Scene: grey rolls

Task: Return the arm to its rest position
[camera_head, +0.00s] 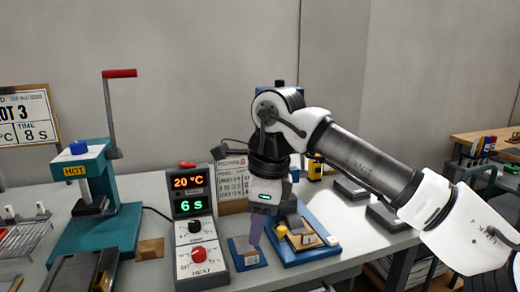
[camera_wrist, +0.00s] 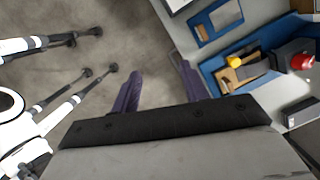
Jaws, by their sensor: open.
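My arm reaches in from the right in the head view, bent at the elbow, with the wrist hanging down over the front part of the bench. My gripper (camera_head: 257,230) points down near a small blue tray (camera_head: 249,262). In the wrist view my gripper (camera_wrist: 158,85) shows two purple fingers spread apart, with nothing between them but grey floor. The small blue tray also shows there (camera_wrist: 217,20), to the right of the fingers. I cannot tell the exact height of the fingertips above the bench.
A heat controller (camera_head: 196,230) reading 20 °C and 6 S stands left of the gripper. A teal hot press (camera_head: 98,225) with a red-handled lever is farther left. A larger blue tray (camera_head: 322,247) with a wooden fixture lies right of the gripper. Dark grey blocks (camera_head: 350,188) lie behind, under the arm.

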